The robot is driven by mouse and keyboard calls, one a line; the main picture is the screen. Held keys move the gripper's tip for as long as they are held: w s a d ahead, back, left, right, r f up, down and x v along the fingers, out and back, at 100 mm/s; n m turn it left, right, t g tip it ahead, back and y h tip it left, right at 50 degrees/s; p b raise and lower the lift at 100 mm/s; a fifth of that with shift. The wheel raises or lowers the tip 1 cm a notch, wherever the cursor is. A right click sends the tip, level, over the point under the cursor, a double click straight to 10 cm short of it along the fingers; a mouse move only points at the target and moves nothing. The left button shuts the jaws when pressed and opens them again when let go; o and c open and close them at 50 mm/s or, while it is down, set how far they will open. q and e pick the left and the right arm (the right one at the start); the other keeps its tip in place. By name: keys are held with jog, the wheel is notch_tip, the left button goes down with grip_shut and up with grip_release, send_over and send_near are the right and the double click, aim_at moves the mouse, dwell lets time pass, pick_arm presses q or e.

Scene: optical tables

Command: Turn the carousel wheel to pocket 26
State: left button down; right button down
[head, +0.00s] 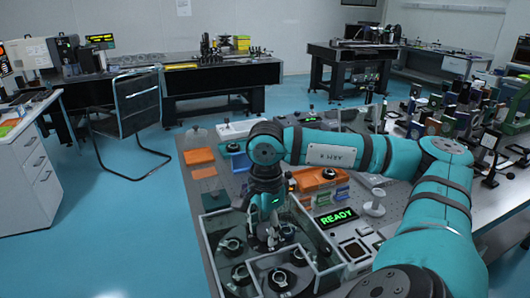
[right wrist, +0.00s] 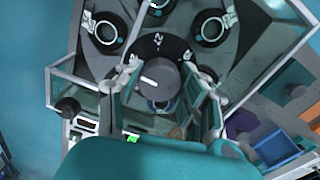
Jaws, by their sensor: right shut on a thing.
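The carousel wheel shows in the right wrist view as a dark plate (right wrist: 131,51) with several round black-and-white pockets. A grey round knob (right wrist: 158,84) with a white line on its top stands at its near side. My right gripper (right wrist: 163,76) has its fingers on both sides of this knob and is shut on it. In the head view my right gripper (head: 268,238) reaches down into the glass-walled case (head: 211,246) that holds the carousel, and hides part of it. I cannot read any pocket number. My left gripper is not in view.
A display (head: 336,217) reading READY in green stands right of the case. Glass walls surround the gripper. Many optical mounts crowd the table's right side.

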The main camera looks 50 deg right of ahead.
jog(key=shift+r, duration=0.1)
dwell(0.6)
jog(key=c, duration=0.8)
grip_release()
jog(key=shift+o, duration=0.2)
notch_tip(320, 180, up, 7)
jog(key=shift+r, duration=0.2)
